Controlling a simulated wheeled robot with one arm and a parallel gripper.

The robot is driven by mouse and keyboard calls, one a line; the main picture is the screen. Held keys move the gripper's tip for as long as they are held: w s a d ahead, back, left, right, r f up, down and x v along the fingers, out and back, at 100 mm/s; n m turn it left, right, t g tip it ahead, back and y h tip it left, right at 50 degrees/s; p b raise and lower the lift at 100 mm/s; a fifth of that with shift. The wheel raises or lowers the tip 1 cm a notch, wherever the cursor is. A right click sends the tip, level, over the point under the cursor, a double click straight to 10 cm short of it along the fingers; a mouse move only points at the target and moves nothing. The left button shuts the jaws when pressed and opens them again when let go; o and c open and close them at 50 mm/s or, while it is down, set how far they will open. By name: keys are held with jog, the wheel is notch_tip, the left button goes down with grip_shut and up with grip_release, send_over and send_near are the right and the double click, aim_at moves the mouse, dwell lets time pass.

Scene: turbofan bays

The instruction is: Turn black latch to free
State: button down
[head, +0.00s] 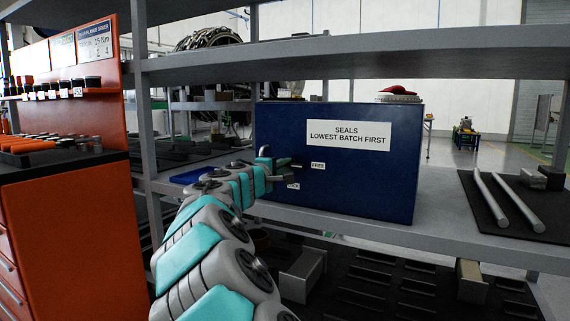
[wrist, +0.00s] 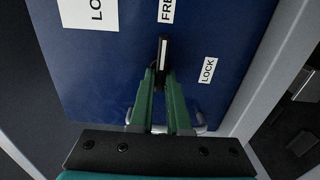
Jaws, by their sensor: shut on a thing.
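The black latch (wrist: 163,52) is on the front of a dark blue box (head: 365,180). It is a short bar with a pale stripe. In the wrist view it stands nearly upright and its far end points toward the white FREE label (wrist: 166,10). The LOCK label (wrist: 207,70) is to its right. My gripper (wrist: 160,76) has its green fingers closed on the near end of the latch. In the head view my gripper (head: 283,163) is at the left part of the box front, and the FREE label (head: 318,165) is just right of it. The fingers hide part of the latch.
The box stands on a grey shelf (head: 450,215) and carries a SEALS label (head: 347,134). Metal rods (head: 505,200) lie on a dark mat at right. A blue tray (head: 190,176) is left of the box. An orange cabinet (head: 75,215) stands at far left.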

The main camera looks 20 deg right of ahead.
dwell(0.3)
jog(key=c, duration=0.9)
grip_release()
jog(key=shift+a, duration=0.1)
jog(key=v, duration=0.7)
jog(key=shift+s+a+b, duration=0.2)
jog(key=shift+a+b, duration=0.1)
jog(key=shift+b, duration=0.05)
jog(key=shift+s, duration=0.1)
